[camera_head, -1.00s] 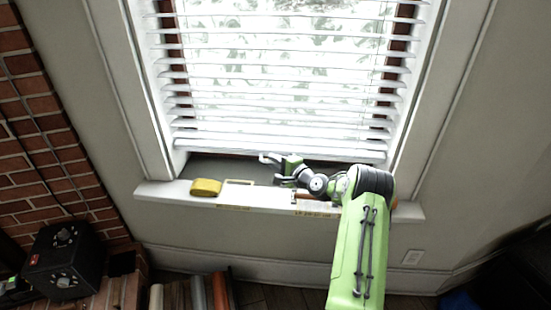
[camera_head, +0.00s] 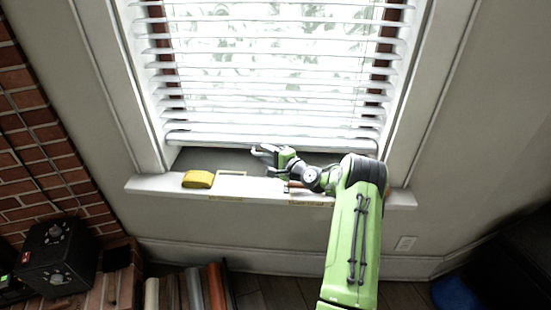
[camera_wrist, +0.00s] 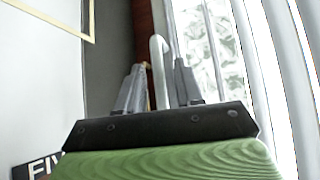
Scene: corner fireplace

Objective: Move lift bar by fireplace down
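A pale bar with a hooked far end, seemingly the lift bar, shows between my two fingers in the wrist view (camera_wrist: 159,72), in front of the brown window frame (camera_wrist: 147,25). My gripper (camera_wrist: 157,82) is open, with one finger on each side of this bar; I cannot tell whether either finger touches it. In the head view my gripper (camera_head: 264,150) is at the window's bottom edge, just under the bottom rail of the white blinds (camera_head: 200,139). The bar cannot be made out clearly there.
The white sill (camera_head: 150,185) runs below my gripper. A yellow object (camera_head: 198,179) and a pale rectangular frame (camera_head: 231,175) lie on it to the left. A brick wall (camera_head: 40,150) and a black box (camera_head: 55,258) stand at the far left.

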